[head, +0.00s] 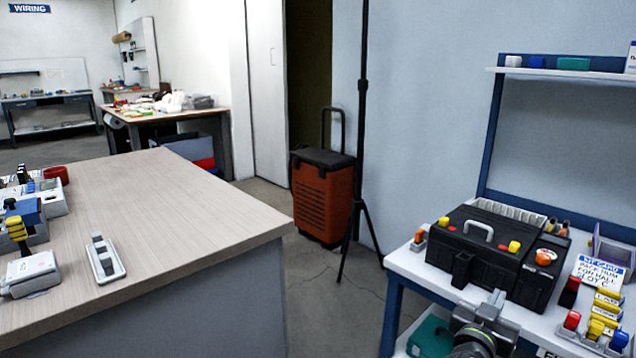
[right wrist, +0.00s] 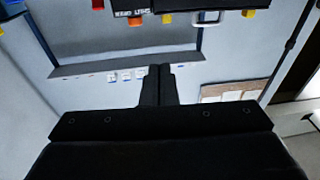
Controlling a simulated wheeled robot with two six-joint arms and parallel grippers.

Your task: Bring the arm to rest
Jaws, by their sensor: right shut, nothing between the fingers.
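My right arm comes in at the bottom right of the head view, in front of the white-topped bench (head: 408,262). Its gripper (head: 494,302) is in front of the black toolbox (head: 478,262), low at the bench's front edge. In the right wrist view the two black fingers of the gripper (right wrist: 159,72) are together, with nothing between them. I cannot tell from these views whether the gripper touches the bench. My left gripper is not in view.
The bench also bears a kit card (head: 600,272) and several coloured sensors. A teal case (head: 430,338) sits below. A wood-topped table (head: 170,220) with a small grey tray (head: 104,259) is at left. Open floor, an orange case (head: 322,200) and a black stand (head: 362,130) lie between.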

